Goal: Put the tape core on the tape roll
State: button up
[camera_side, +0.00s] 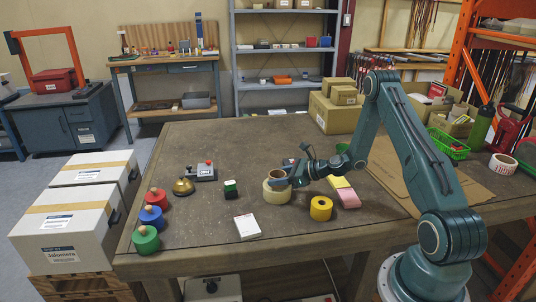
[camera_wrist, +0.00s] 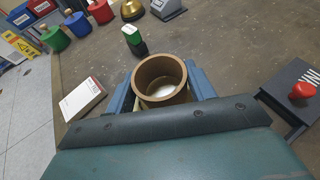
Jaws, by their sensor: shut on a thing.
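The tape core, a brown cardboard ring (camera_wrist: 141,82), is upright between the two blue fingers of my gripper (camera_wrist: 160,92) in the wrist view. My gripper is shut on it. In the side view the core (camera_side: 278,173) is directly above the cream tape roll (camera_side: 275,193), which lies flat on the table. The core looks lined up over the roll; I cannot tell whether they touch. In the wrist view the core and gripper hide most of the roll. White shows through the core's opening.
A yellow roll (camera_side: 320,208) is just right of the cream roll. A white box (camera_side: 247,227), a green-and-black block (camera_side: 230,189) and a brass bell (camera_side: 183,186) are to the left. Pink and yellow pads (camera_side: 345,193) lie at the right.

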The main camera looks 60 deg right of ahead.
jog(key=shift+f, duration=0.1)
jog(key=o, duration=1)
jog(key=shift+s+d+r, duration=0.15)
jog(key=shift+r, duration=0.1)
jog(key=shift+v, duration=3.55)
